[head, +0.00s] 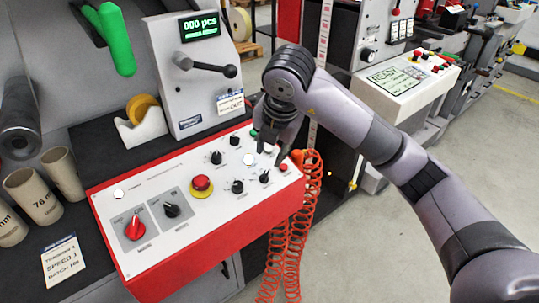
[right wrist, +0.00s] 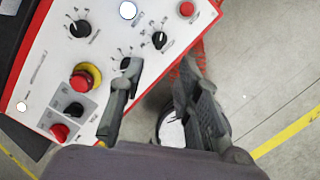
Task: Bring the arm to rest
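My right gripper (head: 271,150) hangs over the right part of the white control panel (head: 155,180). In the right wrist view its two fingers (right wrist: 157,75) stand apart with nothing between them. Whether a fingertip touches the panel or a knob is hard to tell. My right arm comes in from the right and hides part of the machine behind it. A dark lever with a black knob (head: 230,71) sticks out to the right from the grey counter box (head: 168,60). A green arm (head: 117,40) hangs at the upper left. My left gripper is not in view.
The panel carries a red emergency button (head: 201,184) on yellow, a red selector (head: 134,228) and several black knobs. An orange coiled hose (head: 305,200) hangs by its right end. Cardboard cores (head: 64,172) stand left. Floor is clear at right.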

